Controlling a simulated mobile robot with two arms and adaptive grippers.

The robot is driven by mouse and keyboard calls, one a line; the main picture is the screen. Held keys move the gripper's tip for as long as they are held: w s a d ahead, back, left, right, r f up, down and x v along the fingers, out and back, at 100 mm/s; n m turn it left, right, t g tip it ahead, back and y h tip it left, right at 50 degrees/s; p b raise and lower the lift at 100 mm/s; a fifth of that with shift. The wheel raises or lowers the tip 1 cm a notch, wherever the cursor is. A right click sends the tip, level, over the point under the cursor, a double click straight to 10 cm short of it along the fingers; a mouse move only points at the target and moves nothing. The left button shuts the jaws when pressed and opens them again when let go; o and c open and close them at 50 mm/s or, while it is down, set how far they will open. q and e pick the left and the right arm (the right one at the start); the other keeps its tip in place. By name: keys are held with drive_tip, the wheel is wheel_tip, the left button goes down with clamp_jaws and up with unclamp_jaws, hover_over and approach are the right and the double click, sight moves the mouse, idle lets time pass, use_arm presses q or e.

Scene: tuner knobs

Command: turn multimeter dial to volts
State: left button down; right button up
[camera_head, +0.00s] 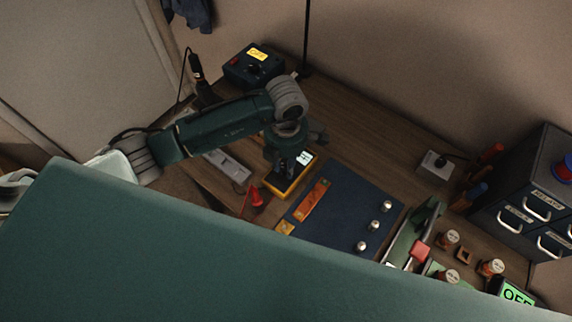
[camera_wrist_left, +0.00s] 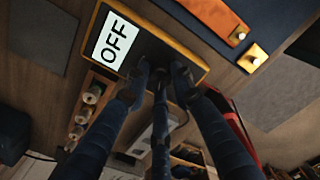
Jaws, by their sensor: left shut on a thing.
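The multimeter (camera_head: 281,193) is a small box with a yellow rim and a dark face, lying on the workbench left of the blue mat. Its white display (camera_head: 304,158) is lit; in the left wrist view the display (camera_wrist_left: 115,44) reads OFF. My left gripper (camera_head: 283,170) reaches down onto the multimeter's face from above. In the left wrist view its fingers (camera_wrist_left: 162,72) close together on the face beside the display, shut on the dial. The fingers hide the dial, so its pointer and markings cannot be seen. My right gripper is not in view.
The blue mat (camera_head: 345,215) carries an orange strip (camera_head: 312,200) and several silver knobs. A red object (camera_head: 256,197) lies close to the multimeter's left. A dark box with a yellow display (camera_head: 258,54) stands at the back. Drawers (camera_head: 520,215) stand at right.

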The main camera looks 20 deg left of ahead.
sight(286, 167)
use_arm(q)
drive_tip(key=m+b, duration=0.4)
drive_tip(key=b, duration=0.3)
drive_tip(key=m+b, duration=0.5)
drive_tip(key=b, duration=0.1)
drive_tip(key=shift+w+f+m+b, duration=0.15)
drive_tip(key=shift+f+m+b, duration=0.05)
drive_tip(key=shift+m+b, duration=0.15)
drive_tip(key=shift+r+m+b, duration=0.25)
drive_tip(key=shift+m+b, duration=0.6)
drive_tip(key=shift+b, duration=0.3)
drive_tip(key=c, duration=1.5)
unclamp_jaws()
drive_tip(key=shift+o, duration=0.2)
drive_tip(key=shift+r, duration=0.1)
wheel_tip(286, 167, up, 12)
